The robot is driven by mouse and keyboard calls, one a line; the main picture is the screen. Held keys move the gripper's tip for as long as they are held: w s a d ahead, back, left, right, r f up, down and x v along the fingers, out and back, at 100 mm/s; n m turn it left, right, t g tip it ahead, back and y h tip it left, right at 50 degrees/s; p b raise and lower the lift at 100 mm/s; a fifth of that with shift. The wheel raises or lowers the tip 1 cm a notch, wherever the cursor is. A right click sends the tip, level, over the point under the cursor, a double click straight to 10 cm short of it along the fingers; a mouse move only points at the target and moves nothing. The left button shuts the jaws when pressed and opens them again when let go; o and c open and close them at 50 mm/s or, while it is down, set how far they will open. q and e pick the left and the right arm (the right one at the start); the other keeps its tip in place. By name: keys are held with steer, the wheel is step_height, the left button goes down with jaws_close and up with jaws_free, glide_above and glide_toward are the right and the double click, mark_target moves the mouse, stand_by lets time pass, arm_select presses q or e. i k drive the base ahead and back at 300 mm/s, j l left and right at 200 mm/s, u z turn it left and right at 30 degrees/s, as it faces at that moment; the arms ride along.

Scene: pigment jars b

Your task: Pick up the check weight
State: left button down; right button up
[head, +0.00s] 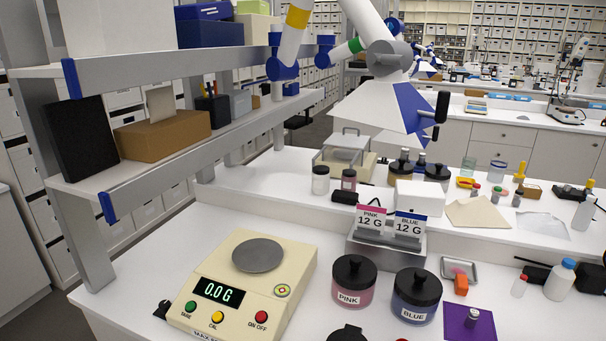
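The check weight (472,318) appears to be the small grey metal piece with a knob on the purple mat (485,332) at the lower right. It stands upright with nothing touching it from above.
A balance (225,290) reading 0.0 G stands left of the pink jar (353,284) and blue jar (415,296). A jointed extraction hood (375,108) hangs above the bench.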

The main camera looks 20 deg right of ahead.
mark_target(472, 316)
steer(key=z, duration=1.9)
steer(key=u, duration=0.1)
